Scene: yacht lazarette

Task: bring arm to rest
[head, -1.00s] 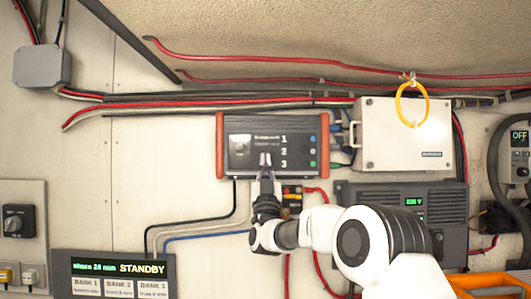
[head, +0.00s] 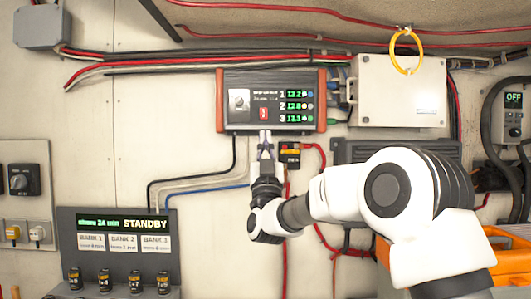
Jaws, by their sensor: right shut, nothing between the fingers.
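My right gripper (head: 265,142) is shut and empty, pointing up. Its fingertips are just below the lower edge of a dark box with orange-red ends (head: 270,101) on the wall. I cannot tell whether they touch it. My right arm (head: 385,190) comes in from the lower right. My left gripper is not in view.
A white box (head: 397,92) and a dark vented unit (head: 400,152) are right of the gripper. Loose cables hang beside it, including a red one (head: 322,200). A STANDBY panel (head: 118,230) is lower left. An orange case (head: 500,262) is lower right.

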